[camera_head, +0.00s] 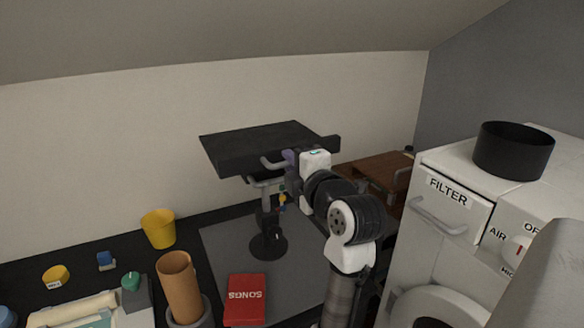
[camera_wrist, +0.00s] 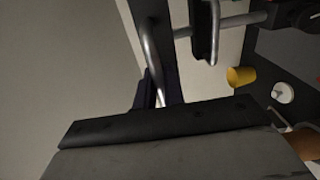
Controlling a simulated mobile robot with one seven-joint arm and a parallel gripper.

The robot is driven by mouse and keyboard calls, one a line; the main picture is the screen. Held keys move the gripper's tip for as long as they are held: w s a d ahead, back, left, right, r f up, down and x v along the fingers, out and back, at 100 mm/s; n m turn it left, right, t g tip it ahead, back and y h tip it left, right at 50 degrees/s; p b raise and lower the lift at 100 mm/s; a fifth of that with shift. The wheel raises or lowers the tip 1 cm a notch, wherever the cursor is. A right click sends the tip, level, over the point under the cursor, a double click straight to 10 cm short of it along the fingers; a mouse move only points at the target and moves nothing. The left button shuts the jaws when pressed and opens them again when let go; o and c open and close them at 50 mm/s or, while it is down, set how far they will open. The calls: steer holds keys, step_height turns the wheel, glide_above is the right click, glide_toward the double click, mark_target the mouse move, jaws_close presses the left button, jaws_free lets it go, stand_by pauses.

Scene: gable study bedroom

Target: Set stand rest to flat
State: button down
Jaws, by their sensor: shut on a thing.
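The stand (camera_head: 267,222) has a round black base on a grey mat and an upright post. Its broad black rest (camera_head: 255,138) sits on top, looking close to level; I cannot tell whether it is exactly flat. A metal handle (camera_head: 272,163) hangs under the rest's near edge. My gripper (camera_head: 287,161) is shut on this handle, just below the rest. In the wrist view the rest (camera_wrist: 180,155) fills the bottom with its dark lip, and the curved handle (camera_wrist: 151,48) runs down to my dark fingers, which hide part of it.
A white machine labelled FILTER (camera_head: 440,200) with a black pot (camera_head: 512,149) stands right of my arm. The sloped ceiling (camera_head: 220,35) is above.

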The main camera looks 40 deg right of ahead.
steer(key=shift+r, duration=0.25)
steer(key=c, duration=1.9)
jaws_free()
steer(key=b+v, duration=0.4)
steer(key=v, duration=0.9)
steer(key=shift+s+a+f, duration=0.1)
steer(key=shift+s+a, duration=0.05)
steer(key=shift+s, duration=0.2)
